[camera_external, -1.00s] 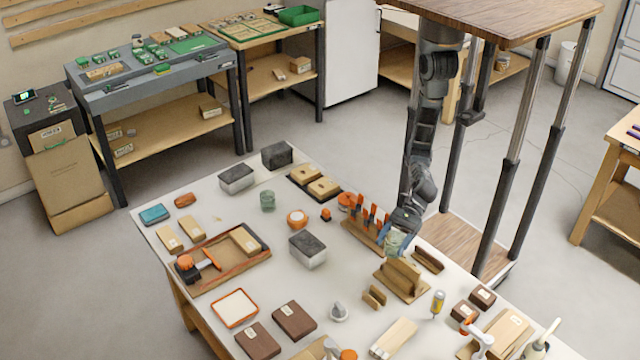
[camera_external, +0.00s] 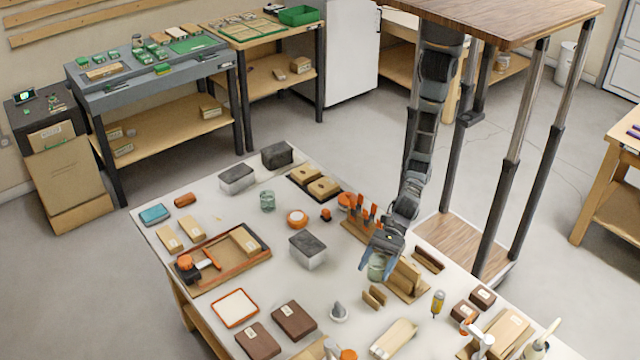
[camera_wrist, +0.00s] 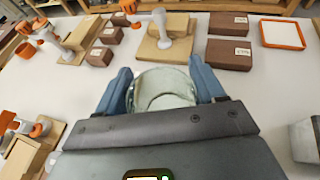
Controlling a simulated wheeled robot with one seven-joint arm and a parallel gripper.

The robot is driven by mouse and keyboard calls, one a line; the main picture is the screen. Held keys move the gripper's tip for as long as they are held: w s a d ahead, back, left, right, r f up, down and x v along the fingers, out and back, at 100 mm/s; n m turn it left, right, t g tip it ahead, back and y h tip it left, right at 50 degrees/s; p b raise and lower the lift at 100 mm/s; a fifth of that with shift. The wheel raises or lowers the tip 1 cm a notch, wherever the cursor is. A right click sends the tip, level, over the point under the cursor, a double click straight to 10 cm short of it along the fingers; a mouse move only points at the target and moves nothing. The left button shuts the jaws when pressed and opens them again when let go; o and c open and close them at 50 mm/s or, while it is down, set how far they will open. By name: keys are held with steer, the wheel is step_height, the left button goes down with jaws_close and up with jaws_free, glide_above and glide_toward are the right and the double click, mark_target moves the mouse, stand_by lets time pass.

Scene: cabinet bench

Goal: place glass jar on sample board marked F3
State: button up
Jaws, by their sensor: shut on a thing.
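My gripper (camera_external: 377,262) is shut on a greenish glass jar (camera_external: 376,271), holding it over the bench beside a wooden slotted holder. In the wrist view the jar (camera_wrist: 163,90) sits between the two blue fingers of my gripper (camera_wrist: 162,84). Two dark brown boards with white labels (camera_external: 294,321) (camera_external: 258,341) lie at the near side of the bench. They also show in the wrist view (camera_wrist: 229,54) (camera_wrist: 228,23). Two smaller labelled brown blocks (camera_external: 482,297) (camera_external: 465,311) lie at the right. The label text is too small to read.
A second glass jar (camera_external: 267,201) stands farther back. An orange-rimmed white tray (camera_external: 235,308) lies left of the brown boards.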

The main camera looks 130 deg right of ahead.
steer(key=shift+w+d, duration=0.1)
steer(key=shift+w, duration=0.3)
glide_above(392, 329)
step_height(392, 329, down, 7)
steer(key=shift+f+b, duration=0.55)
steer(key=shift+f, duration=1.35)
steer(key=shift+f, duration=0.15)
steer(key=o, duration=1.1)
